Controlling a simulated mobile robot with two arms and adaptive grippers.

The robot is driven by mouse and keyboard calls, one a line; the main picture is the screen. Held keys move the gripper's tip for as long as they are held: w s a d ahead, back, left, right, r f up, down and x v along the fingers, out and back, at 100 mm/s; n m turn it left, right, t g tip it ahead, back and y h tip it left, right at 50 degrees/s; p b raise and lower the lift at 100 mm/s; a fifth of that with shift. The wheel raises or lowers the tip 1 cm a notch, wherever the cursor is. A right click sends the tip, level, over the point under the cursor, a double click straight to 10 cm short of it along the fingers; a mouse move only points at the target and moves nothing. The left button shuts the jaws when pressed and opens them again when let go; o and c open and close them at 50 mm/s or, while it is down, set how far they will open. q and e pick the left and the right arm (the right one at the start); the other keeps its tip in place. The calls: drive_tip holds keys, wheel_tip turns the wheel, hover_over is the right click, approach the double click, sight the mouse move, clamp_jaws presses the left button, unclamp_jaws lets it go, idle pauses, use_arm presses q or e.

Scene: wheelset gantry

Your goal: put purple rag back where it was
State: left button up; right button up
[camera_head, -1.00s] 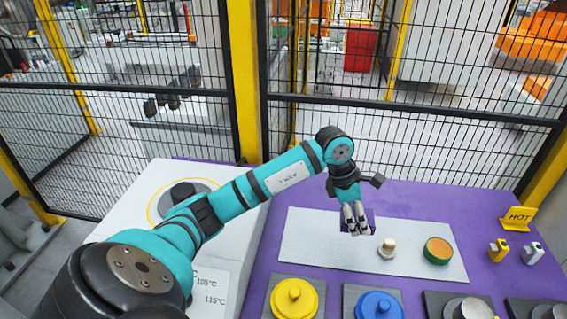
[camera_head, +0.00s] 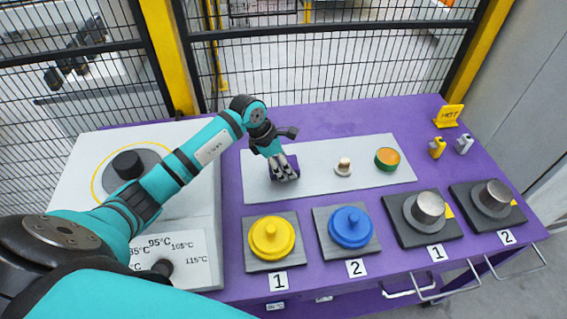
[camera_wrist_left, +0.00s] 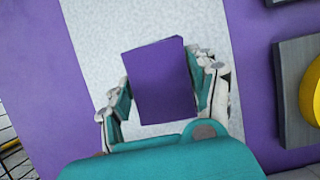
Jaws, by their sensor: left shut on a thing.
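The purple rag (camera_wrist_left: 161,82) shows as a purple block between the fingers of my left gripper (camera_wrist_left: 163,95) in the left wrist view. The gripper is shut on it, over the light grey mat (camera_wrist_left: 90,20). In the head view my left gripper (camera_head: 285,174) is at the left part of the mat (camera_head: 320,185), and a little purple of the rag (camera_head: 293,160) shows behind the fingers. Whether the rag touches the mat I cannot tell. My right gripper is not in view.
A HOT sign (camera_head: 448,115) stands back right. A fence is behind the purple table.

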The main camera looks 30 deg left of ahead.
use_arm(q)
drive_tip(key=shift+f, duration=0.4)
drive_tip(key=shift+f+b, duration=0.25)
drive_tip(key=shift+b, duration=0.05)
drive_tip(key=o, duration=0.9)
drive_tip(key=shift+r, duration=0.1)
drive_tip(key=shift+o, duration=1.1)
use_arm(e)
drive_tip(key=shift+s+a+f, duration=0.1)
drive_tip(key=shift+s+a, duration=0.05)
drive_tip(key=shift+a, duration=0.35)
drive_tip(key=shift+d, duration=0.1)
